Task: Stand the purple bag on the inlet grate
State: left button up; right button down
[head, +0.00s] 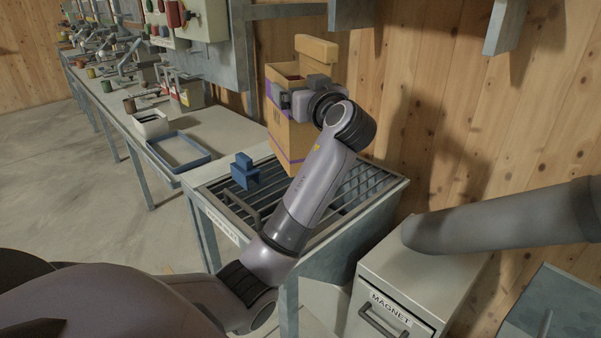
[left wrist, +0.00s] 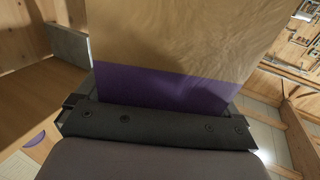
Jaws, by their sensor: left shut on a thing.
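The purple bag (head: 285,145) is a tan paper bag with purple bands. It is upright at the far end of the inlet grate (head: 345,199), near the wooden wall. My left gripper (head: 308,97) is shut on its upper part. The left wrist view shows the tan side and a wide purple band of the bag (left wrist: 165,86) close against the gripper. My left arm hides part of the bag and grate, and I cannot tell whether the bag's base touches the bars. My right gripper is out of view.
A blue block-shaped object (head: 244,173) is at the grate's left side. A blue rectangular frame (head: 178,152) and a white bin (head: 150,124) are on the long bench. A grey cabinet marked MAGNET (head: 415,275) stands in front, right of the grate. Several grate bars are bare.

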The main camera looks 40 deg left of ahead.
pick_arm(q)
notch_tip(320, 180, down, 15)
jog(key=shift+f, duration=0.1)
dwell(0.4)
jog(key=shift+b, duration=0.3)
jog(key=o, duration=1.2)
jog(key=shift+f, duration=0.2)
jog(key=shift+r, duration=0.1)
